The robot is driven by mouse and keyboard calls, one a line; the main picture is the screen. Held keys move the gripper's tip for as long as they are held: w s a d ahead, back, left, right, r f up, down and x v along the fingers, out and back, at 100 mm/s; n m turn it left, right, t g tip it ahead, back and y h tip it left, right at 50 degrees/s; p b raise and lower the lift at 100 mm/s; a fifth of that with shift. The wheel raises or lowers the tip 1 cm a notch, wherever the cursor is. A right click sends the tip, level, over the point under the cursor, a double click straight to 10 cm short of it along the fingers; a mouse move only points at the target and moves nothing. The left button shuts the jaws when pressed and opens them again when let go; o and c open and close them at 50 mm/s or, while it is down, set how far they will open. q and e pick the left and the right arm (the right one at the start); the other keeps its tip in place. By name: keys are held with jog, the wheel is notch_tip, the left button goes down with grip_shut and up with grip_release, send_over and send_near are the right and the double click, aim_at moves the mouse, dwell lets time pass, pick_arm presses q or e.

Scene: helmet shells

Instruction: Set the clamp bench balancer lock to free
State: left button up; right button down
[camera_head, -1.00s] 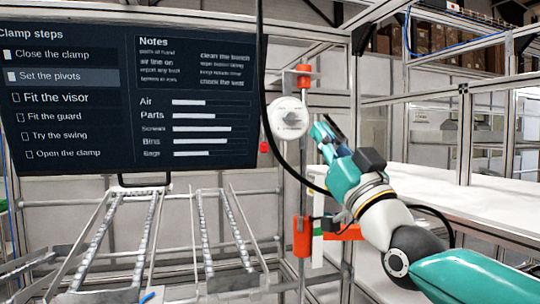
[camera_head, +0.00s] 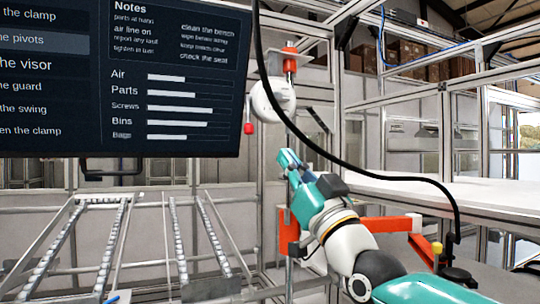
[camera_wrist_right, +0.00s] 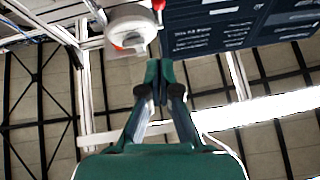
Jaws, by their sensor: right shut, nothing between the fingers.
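The balancer (camera_head: 273,98) is a white round drum hanging below an orange bracket, right of the screen. A small red part (camera_head: 249,128) hangs at its lower left; I cannot tell whether it is the lock or how it is set. In the right wrist view the white drum (camera_wrist_right: 130,27) shows above and left of the fingertips, with a red piece (camera_wrist_right: 158,5) beside it. My right gripper (camera_head: 288,158) is shut and empty, below the drum and apart from it in the picture; its fingertips (camera_wrist_right: 160,70) meet in the wrist view. My left gripper is out of view.
A dark screen (camera_head: 190,148) with task steps stands at the left. A black cable (camera_head: 320,162) loops past the drum to the right. An orange arm (camera_head: 385,225) is behind my right arm. Roller rails (camera_head: 115,235) lie low left; a white bench (camera_head: 430,190) is right.

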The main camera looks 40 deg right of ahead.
aim_at(252, 132)
jog(key=p+x, duration=0.2)
jog(key=x, duration=0.2)
jog(key=f+p+x, duration=0.1)
jog(key=p+x, duration=0.2)
jog(key=x, duration=0.1)
jog(key=w+p+x, duration=0.1)
jog(key=p+x, duration=0.1)
jog(key=x, duration=0.1)
jog(key=shift+w+d, duration=0.15)
jog(key=shift+w, duration=0.25)
jog(key=shift+w+f+p, duration=0.15)
jog(key=shift+w+p, duration=0.2)
jog(key=shift+w, duration=0.15)
jog(key=shift+w+d+f+b, duration=0.1)
jog(key=shift+w+f+b, duration=0.1)
jog(key=shift+w, duration=0.2)
jog(key=shift+w+d+f+b, duration=0.1)
jog(key=shift+w+b, duration=0.1)
jog(key=shift+w, duration=0.15)
jog(key=shift+s+r, duration=0.1)
